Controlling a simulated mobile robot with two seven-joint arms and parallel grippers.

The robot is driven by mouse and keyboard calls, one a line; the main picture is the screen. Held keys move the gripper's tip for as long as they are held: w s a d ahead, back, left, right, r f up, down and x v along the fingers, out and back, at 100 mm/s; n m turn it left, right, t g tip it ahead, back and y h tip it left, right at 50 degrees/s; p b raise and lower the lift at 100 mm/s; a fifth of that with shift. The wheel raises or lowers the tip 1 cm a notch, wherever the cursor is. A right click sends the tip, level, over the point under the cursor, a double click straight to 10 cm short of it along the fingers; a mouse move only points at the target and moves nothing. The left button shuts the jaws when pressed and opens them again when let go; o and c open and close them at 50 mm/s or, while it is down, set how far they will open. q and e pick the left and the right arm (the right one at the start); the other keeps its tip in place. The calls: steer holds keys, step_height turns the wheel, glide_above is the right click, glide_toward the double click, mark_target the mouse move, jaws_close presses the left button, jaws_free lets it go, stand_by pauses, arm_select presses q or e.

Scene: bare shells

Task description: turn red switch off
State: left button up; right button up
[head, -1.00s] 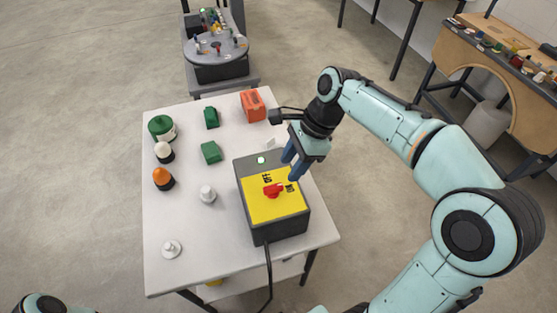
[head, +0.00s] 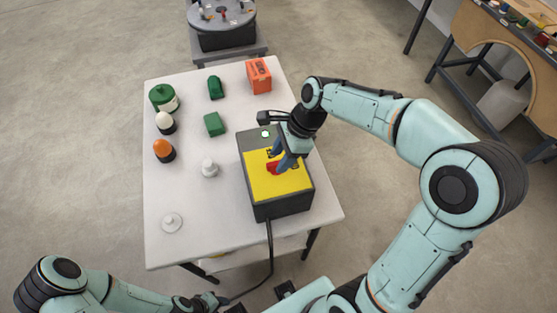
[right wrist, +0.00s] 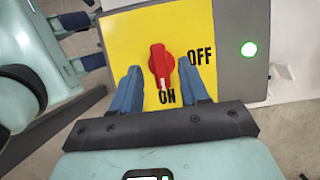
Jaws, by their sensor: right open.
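The red switch (right wrist: 160,65) is a knob on the yellow top of a dark grey box (head: 284,207). Its white mark points at the ON label (right wrist: 167,97); the OFF label (right wrist: 201,57) is to the right. A green lamp (right wrist: 249,49) on the box is lit. My right gripper (right wrist: 160,78) is open, with one blue finger on each side of the switch; I cannot tell whether they touch it. In the head view it partly hides the switch (head: 272,168). My left gripper (right wrist: 85,42) is low near the table's front, its fingers apart and empty.
The box stands on a white table (head: 190,235). An orange block (head: 258,76) is at the back. A cable (head: 270,250) hangs off the front.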

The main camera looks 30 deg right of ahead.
steer(key=shift+x, duration=1)
jaws_close()
